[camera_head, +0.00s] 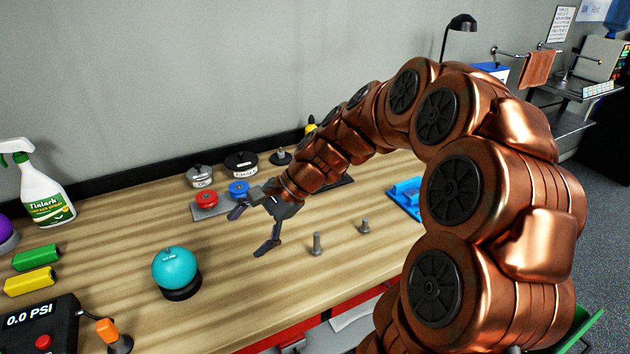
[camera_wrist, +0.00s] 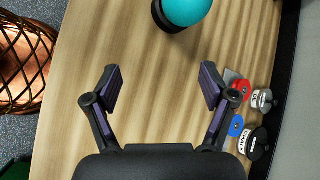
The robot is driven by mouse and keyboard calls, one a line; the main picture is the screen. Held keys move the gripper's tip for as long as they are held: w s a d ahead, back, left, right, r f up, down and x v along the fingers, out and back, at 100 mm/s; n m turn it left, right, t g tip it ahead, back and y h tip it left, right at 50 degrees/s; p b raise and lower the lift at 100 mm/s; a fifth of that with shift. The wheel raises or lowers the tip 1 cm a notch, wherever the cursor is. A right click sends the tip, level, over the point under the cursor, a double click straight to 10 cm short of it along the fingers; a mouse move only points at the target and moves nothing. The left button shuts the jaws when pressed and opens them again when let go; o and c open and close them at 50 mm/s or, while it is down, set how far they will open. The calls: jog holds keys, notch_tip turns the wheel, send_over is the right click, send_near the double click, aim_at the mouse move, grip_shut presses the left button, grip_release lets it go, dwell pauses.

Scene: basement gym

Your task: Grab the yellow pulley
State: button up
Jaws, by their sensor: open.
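No yellow pulley can be made out for certain in either view. A red pulley (camera_head: 206,198) and a blue pulley (camera_head: 238,188) sit on a grey plate (camera_head: 205,214); my gripper and arm hide part of the plate's right side. In the wrist view the red pulley (camera_wrist: 240,90) and the blue pulley (camera_wrist: 236,126) show to the right, beside and behind the right finger. My gripper (camera_head: 250,231) is open and empty above the wooden bench, in front of the plate. In the wrist view my gripper (camera_wrist: 160,80) has bare bench between its spread fingers.
A teal ball (camera_head: 175,267) on a black base stands left of my gripper. Two grey bolts (camera_head: 317,244) stand to the right. A chalk tin (camera_head: 241,163) is behind the pulleys. A small yellow-and-black thing (camera_head: 311,128) shows behind my arm. A blue object (camera_head: 406,196) lies farther right.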

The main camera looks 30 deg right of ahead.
jog(key=w+d+f+m+t+b, duration=0.1)
jog(key=w+d+m+t, duration=0.2)
jog(key=w+d+m, duration=0.35)
jog(key=w+d+f+m+t, duration=0.1)
jog(key=w+d+m+t, duration=0.2)
jog(key=d, duration=0.6)
jog(key=w+d+f+m+t+h, duration=0.1)
jog(key=d+m, duration=0.1)
jog(key=d, duration=0.3)
jog(key=w+d+f+m+t, duration=0.1)
jog(key=d+f+m, duration=0.1)
jog(key=d, duration=0.4)
jog(key=w+d+f+m+t+h+b, duration=0.1)
jog(key=d+f+m, duration=0.1)
jog(key=d, duration=0.4)
jog(key=shift+w+d+m+t+h, duration=0.15)
jog(key=shift+m+t+h, duration=0.15)
jog(key=shift+m, duration=0.55)
jog(key=shift+x, duration=1.05)
jog(key=shift+r+p+x, duration=0.15)
jog(key=shift+p+x, duration=0.2)
jog(key=shift+x, duration=1)
jog(key=shift+r+p+x, duration=0.15)
jog(key=shift+p+x, duration=0.2)
jog(key=shift+x, duration=1)
jog(key=shift+w, duration=0.1)
jog(key=c, duration=1.3)
jog(key=shift+o, duration=0.2)
jog(key=shift+r, duration=0.1)
